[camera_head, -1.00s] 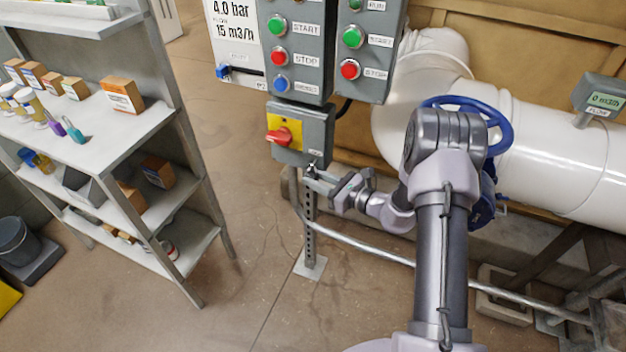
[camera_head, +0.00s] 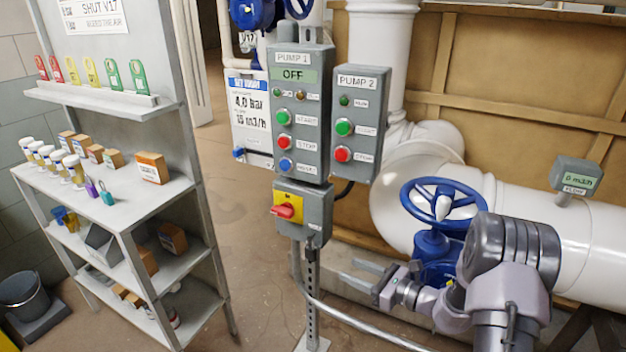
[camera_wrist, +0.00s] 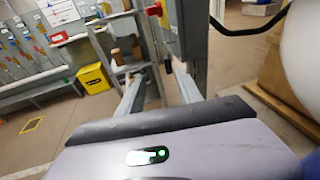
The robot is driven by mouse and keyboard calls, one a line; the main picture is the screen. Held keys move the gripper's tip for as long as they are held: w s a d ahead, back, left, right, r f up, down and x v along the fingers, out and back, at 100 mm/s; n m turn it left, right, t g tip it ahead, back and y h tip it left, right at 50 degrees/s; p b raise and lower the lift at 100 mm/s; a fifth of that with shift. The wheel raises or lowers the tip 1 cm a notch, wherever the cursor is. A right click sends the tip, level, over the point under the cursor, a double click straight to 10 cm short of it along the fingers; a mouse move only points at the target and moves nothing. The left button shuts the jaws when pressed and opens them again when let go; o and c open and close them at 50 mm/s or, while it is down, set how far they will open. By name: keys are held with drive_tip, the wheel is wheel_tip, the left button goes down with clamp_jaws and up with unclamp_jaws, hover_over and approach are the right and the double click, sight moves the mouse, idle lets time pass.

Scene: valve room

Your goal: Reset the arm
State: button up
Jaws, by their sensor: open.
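My gripper (camera_head: 363,276) is in front of the white pipe, at the lower right of the switch box on the pump post. Its two fingers are apart with nothing between them. In the wrist view the open fingers (camera_wrist: 160,92) point toward the post and the shelf beyond. The Pump 1 panel (camera_head: 300,115) reads OFF, with green, red and blue buttons. The Pump 2 panel (camera_head: 359,125) is beside it. The red rotary switch (camera_head: 286,211) sits on a yellow plate below Pump 1. My gripper is clear of the panels and the switch.
A blue valve wheel (camera_head: 440,204) stands behind my arm on the white pipe (camera_head: 530,215), with a flow display (camera_head: 577,177) reading 0. A shelf (camera_head: 150,200) with bottles, boxes and padlocks is at left. Floor between shelf and post is clear.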

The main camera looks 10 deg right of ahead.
drive_tip(key=s+a+r+n+g+h, duration=0.2)
drive_tip(key=s+a+r+n+g, duration=0.7)
drive_tip(key=s+a+r+n, duration=0.65)
drive_tip(key=s+d+r+n+t+h, duration=0.1)
drive_tip(key=s+d+r+n+h, duration=0.1)
drive_tip(key=s, duration=0.6)
drive_tip(key=s+d+r+n+t+h, duration=0.2)
drive_tip(key=s+d+n+h, duration=0.3)
drive_tip(key=s, duration=0.4)
drive_tip(key=shift+s+d+r, duration=0.15)
drive_tip(key=shift+s+r, duration=0.1)
drive_tip(key=shift+r, duration=0.05)
